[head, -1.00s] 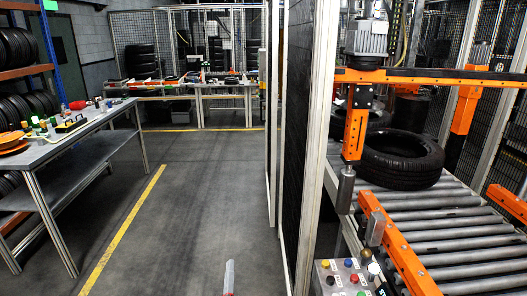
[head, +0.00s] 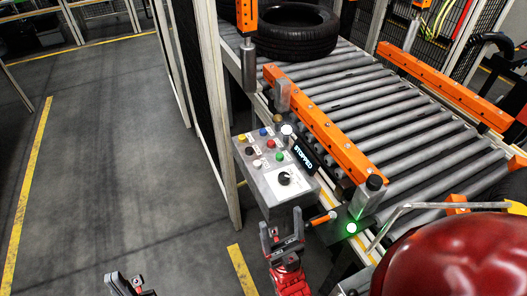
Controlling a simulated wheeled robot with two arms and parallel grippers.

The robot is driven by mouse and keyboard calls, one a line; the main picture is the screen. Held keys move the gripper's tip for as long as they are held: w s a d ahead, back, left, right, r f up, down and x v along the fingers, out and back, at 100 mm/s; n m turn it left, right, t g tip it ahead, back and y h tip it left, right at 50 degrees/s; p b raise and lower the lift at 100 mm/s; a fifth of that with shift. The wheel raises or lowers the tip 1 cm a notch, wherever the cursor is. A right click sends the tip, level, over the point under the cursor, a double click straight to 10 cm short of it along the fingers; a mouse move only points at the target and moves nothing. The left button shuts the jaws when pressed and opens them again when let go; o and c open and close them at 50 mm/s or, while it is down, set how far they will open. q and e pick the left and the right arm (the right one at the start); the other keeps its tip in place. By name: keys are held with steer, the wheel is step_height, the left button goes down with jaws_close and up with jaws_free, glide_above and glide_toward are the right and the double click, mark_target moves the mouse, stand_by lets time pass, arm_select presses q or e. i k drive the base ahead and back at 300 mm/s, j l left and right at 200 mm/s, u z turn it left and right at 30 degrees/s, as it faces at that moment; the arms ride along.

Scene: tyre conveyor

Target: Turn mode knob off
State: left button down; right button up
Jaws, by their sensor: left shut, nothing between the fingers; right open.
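The mode knob (head: 285,178) is a round black knob on a white plate. It sits at the near end of the grey control box (head: 266,191), and its pointer is too small to read. My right gripper (head: 283,234) has its fingers apart and empty. It is just below the box in the head view, apart from the knob. My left gripper (head: 127,283) is shut and empty at the bottom edge, far left of the box and partly cut off.
Several coloured buttons (head: 264,132) are on the box, beside a display (head: 303,155) reading "STOPPED". An orange-tipped handle (head: 322,218) and a green light (head: 351,228) are right of my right gripper. The roller conveyor (head: 400,125) carries a tyre (head: 291,32). The left floor is clear.

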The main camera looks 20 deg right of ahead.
mark_target(284, 178)
steer(key=i+j, duration=0.1)
steer(key=j, duration=0.35)
steer(key=j+z, duration=0.2)
steer(key=z, duration=0.2)
steer(key=j+z, duration=0.25)
steer(key=z, duration=0.2)
steer(key=j+z, duration=0.25)
steer(key=z, duration=0.15)
steer(key=i, duration=0.05)
